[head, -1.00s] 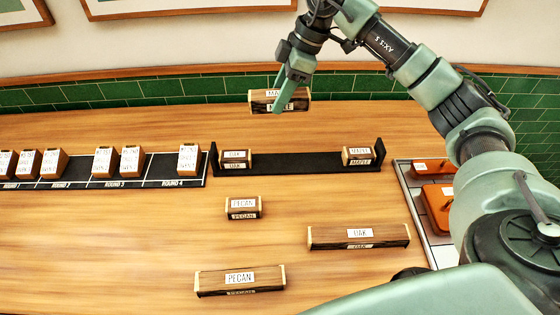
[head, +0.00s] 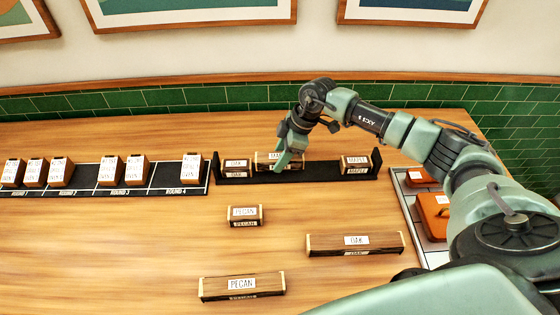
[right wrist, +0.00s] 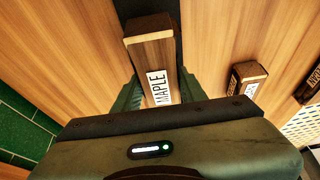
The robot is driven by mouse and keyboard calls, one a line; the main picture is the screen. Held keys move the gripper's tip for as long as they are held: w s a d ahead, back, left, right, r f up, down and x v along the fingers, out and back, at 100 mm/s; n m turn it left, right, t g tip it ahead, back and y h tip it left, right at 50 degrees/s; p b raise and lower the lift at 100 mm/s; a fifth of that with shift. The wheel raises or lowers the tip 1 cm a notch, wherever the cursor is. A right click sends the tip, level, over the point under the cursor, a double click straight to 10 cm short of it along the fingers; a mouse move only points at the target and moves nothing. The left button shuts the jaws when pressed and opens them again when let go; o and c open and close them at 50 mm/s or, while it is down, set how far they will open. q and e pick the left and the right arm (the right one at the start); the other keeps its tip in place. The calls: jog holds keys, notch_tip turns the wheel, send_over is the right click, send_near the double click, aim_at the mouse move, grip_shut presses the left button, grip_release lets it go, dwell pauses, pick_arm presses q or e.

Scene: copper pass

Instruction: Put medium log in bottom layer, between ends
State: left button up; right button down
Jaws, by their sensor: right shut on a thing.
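My right gripper (head: 286,157) is shut on the medium log (head: 262,158), a brown block with pale ends. In the right wrist view the medium log (right wrist: 152,55) reads MAPLE and sits between the fingers. It is at the black rack (head: 320,171), between a short oak end log (head: 236,165) at the left and a short maple end log (head: 355,163) at the right. It is nearer the oak one. I cannot tell whether it touches the rack floor. My left gripper is not in view.
A short pecan log (head: 245,212), a long oak log (head: 354,245) and a long pecan log (head: 241,287) lie on the open table in front. A black round board (head: 140,182) with several wooden blocks stands left. A tray (head: 413,207) with orange things stands right.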

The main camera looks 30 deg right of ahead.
notch_tip(320, 180, down, 3)
jog(key=shift+r, duration=0.1)
jog(key=c, duration=0.8)
grip_release()
jog(key=shift+d+r, duration=0.25)
jog(key=shift+r, duration=0.3)
jog(key=b+v, duration=0.3)
jog(key=v, duration=0.8)
